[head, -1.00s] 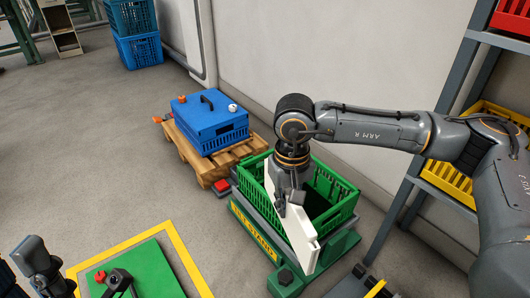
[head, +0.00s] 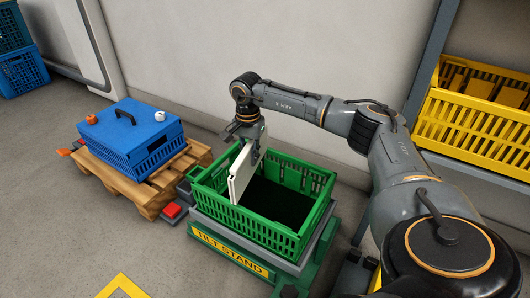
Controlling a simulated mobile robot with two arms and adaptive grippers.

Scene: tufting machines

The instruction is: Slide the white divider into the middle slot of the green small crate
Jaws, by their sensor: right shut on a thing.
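The green small crate (head: 268,236) sits on the tilt stand (head: 230,256), its open top facing up and its inside dark. My right gripper (head: 254,152) is shut on the white divider (head: 240,174) by its upper part. The divider stands about upright at the left part of the crate opening, seen at a slant. Its lower end overlaps the crate's left and front rim in the picture; I cannot tell how deep it is. The slots inside the crate are too dark to make out. My left gripper is not in view.
A blue lidded crate (head: 150,152) stands on a wooden pallet (head: 178,170) to the left. A red button box (head: 171,211) is on the floor between. A shelf with a yellow crate (head: 470,130) is at the right. The wall is close behind.

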